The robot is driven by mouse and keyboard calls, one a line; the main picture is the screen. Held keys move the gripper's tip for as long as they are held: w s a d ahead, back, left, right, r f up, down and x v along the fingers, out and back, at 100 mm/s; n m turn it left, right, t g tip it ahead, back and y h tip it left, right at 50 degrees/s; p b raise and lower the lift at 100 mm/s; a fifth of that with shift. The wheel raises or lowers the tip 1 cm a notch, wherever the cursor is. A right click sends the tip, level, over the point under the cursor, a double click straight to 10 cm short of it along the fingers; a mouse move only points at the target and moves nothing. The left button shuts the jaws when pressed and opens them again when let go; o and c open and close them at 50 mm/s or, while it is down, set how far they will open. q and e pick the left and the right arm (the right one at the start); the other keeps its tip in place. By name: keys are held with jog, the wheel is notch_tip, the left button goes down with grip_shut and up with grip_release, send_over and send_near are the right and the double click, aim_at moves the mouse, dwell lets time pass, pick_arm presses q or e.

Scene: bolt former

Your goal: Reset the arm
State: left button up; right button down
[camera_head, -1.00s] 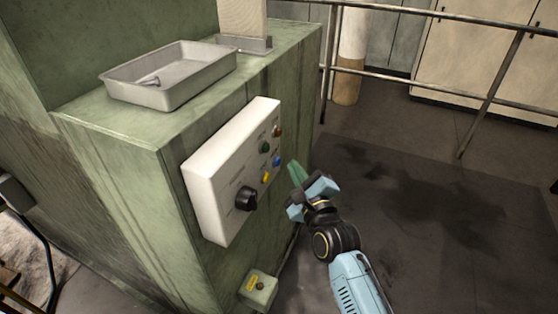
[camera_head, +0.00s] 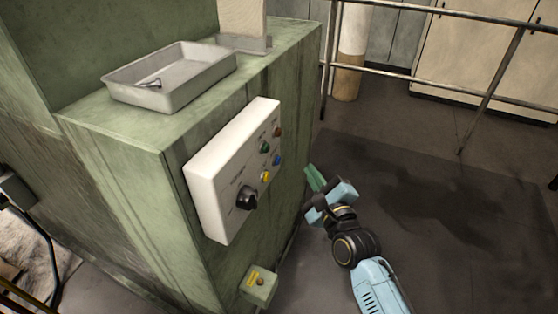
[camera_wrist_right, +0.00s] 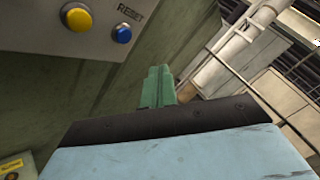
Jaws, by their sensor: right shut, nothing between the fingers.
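My right gripper (camera_head: 314,178) is to the right of the white control panel (camera_head: 213,192), apart from it, over the dark floor. Its green fingers are shut with nothing between them; they also show in the right wrist view (camera_wrist_right: 158,86). The panel is on the green machine's side and carries a black knob (camera_head: 246,197) and several coloured buttons. In the right wrist view a blue button (camera_wrist_right: 122,34) sits under the label RESET, beside a yellow button (camera_wrist_right: 77,17). Both lie up and left of the fingertips. My left gripper is not in view.
A grey metal tray (camera_head: 196,94) holding a small bolt-like part (camera_head: 150,84) stands on the green machine (camera_head: 135,140). A small box (camera_head: 259,287) juts out below the panel. A metal railing (camera_head: 420,82) runs behind. The floor right of my arm is clear.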

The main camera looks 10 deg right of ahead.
jog(key=shift+f, duration=0.1)
